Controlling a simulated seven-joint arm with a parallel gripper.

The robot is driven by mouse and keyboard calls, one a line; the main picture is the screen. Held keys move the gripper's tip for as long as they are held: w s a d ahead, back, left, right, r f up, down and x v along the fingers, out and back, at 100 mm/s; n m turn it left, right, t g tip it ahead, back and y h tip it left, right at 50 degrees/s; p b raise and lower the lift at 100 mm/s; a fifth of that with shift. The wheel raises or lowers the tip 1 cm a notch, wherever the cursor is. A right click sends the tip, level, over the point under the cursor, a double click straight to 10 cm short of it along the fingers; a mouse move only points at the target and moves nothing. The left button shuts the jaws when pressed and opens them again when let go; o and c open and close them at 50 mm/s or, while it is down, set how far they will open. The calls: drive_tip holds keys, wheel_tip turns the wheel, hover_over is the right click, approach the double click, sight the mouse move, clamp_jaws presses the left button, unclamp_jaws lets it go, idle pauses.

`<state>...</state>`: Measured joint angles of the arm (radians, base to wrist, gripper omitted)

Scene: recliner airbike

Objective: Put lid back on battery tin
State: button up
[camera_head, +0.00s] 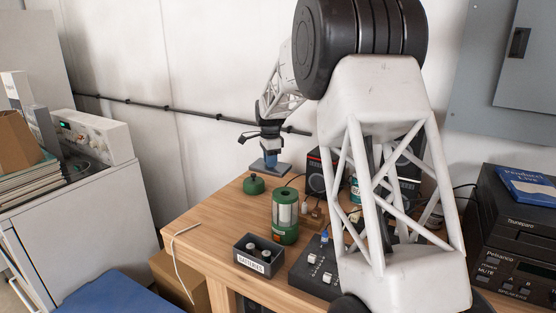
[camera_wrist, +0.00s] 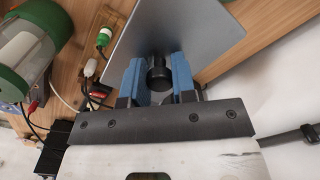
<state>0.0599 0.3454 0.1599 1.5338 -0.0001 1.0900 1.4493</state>
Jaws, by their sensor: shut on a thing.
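The battery tin (camera_head: 248,263) is a small dark open box labelled "BATTERIES" near the table's front edge, with batteries standing inside. Its lid (camera_head: 270,168) is a flat grey plate, held in the air over the back left of the table, behind and above the tin. My gripper (camera_head: 269,157) is above the lid. In the wrist view, the blue fingers of my gripper (camera_wrist: 157,76) are closed on both sides of the lid's black round knob (camera_wrist: 157,84). The grey lid (camera_wrist: 190,35) spreads out beyond the fingers. The tin does not show in the wrist view.
A green lantern (camera_head: 285,228) stands close behind the tin's right side. A green cap (camera_head: 254,186) lies below the lid. A dark control box (camera_head: 314,267) is right of the tin. A white cable (camera_head: 181,262) hangs over the table's left edge.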

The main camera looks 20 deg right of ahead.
drive_tip(key=s+a+r+n, duration=0.1)
drive_tip(key=s+a+r, duration=0.1)
drive_tip(key=s+a, duration=0.65)
drive_tip(key=s+a+r, duration=0.2)
drive_tip(key=s+a, duration=0.2)
drive_tip(key=s, duration=0.9)
drive_tip(key=s+d+f+m, duration=0.1)
drive_tip(key=s+f+m, duration=0.1)
drive_tip(key=s+f, duration=0.3)
drive_tip(key=s, duration=0.4)
drive_tip(key=shift+d, duration=0.2)
drive_tip(key=shift+f, duration=0.3)
drive_tip(key=shift+f, duration=3)
drive_tip(key=shift+f, duration=0.2)
